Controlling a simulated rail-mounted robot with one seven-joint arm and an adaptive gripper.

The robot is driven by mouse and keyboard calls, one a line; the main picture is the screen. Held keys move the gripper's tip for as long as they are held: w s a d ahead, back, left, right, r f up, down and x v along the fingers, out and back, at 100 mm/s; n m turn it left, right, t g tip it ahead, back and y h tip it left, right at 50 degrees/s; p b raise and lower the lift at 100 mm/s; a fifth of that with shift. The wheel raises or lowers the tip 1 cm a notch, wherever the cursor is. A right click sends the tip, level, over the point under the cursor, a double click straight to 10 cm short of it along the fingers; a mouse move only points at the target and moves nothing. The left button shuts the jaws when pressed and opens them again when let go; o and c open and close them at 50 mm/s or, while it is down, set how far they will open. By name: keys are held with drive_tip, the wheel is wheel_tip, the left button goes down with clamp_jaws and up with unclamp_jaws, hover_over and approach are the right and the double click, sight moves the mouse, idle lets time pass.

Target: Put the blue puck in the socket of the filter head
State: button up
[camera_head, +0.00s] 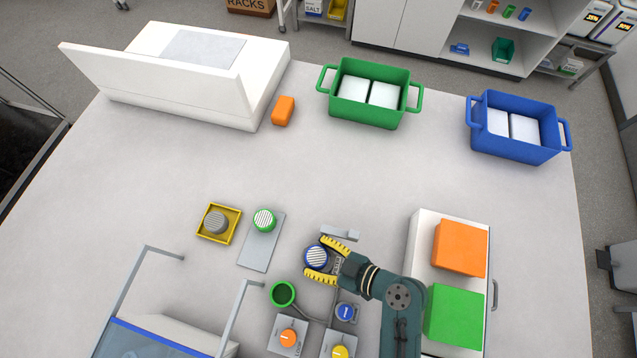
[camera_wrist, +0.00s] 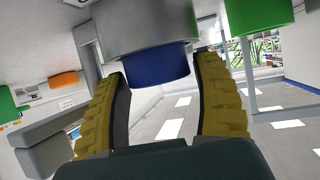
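The blue puck (camera_head: 315,257), with a striped top, is between the fingertips of my gripper (camera_head: 321,259) near the front middle of the table. In the wrist view, which is upside down, the blue puck (camera_wrist: 157,69) protrudes from a wider grey cylinder (camera_wrist: 145,28), apparently the filter head's socket. I cannot tell how deep it sits. My gripper's yellow fingers (camera_wrist: 163,95) stand apart on either side of the puck, with a narrow gap visible at the right finger. The gripper looks open. The socket's inside is hidden.
A green ring (camera_head: 283,293), a blue disc (camera_head: 346,312), and orange (camera_head: 288,338) and yellow knobs (camera_head: 340,352) stand close in front. A green striped puck (camera_head: 264,220) and yellow tray (camera_head: 203,232) lie left.

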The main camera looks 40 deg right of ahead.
drive_tip(key=shift+r, duration=0.15)
drive_tip(key=v, duration=0.7)
drive_tip(key=shift+s, duration=0.25)
drive_tip(key=shift+d, duration=0.1)
